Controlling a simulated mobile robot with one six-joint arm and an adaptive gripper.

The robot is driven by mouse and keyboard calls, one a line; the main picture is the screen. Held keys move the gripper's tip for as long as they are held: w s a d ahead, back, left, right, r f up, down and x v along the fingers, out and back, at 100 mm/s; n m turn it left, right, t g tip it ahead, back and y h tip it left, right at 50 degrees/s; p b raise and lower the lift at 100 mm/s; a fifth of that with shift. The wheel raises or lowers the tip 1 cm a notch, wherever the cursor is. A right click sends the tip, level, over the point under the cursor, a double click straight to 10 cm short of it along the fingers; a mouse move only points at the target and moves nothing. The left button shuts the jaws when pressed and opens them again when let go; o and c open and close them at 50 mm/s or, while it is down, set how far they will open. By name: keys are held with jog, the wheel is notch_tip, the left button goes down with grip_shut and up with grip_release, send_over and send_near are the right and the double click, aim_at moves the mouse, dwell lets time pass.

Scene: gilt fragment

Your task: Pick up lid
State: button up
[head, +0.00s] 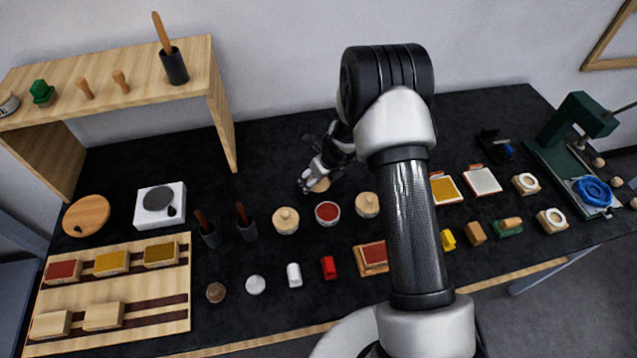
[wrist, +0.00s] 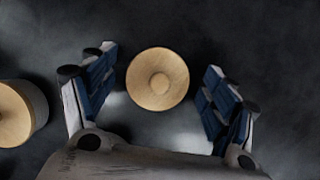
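The lid (wrist: 158,90) is a round, pale wooden disc with a small central knob. It lies on the dark table, between the fingers in the wrist view. In the head view it shows partly (head: 320,186) under my gripper (head: 311,178), behind an open jar with red contents (head: 327,213). In the wrist view my gripper (wrist: 160,72) is open, one finger on each side of the lid with gaps between. I cannot tell how high the fingertips are above the table.
Two lidded jars (head: 285,221) (head: 367,205) flank the open jar. A wooden-topped jar (wrist: 18,112) shows at the wrist view's left edge. Dark cups with tools (head: 247,228) stand left, near a white scale (head: 160,205). The table behind the lid is clear.

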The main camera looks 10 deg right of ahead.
jog(key=c, duration=0.7)
jog(key=shift+c, duration=0.2)
jog(key=shift+r, duration=0.1)
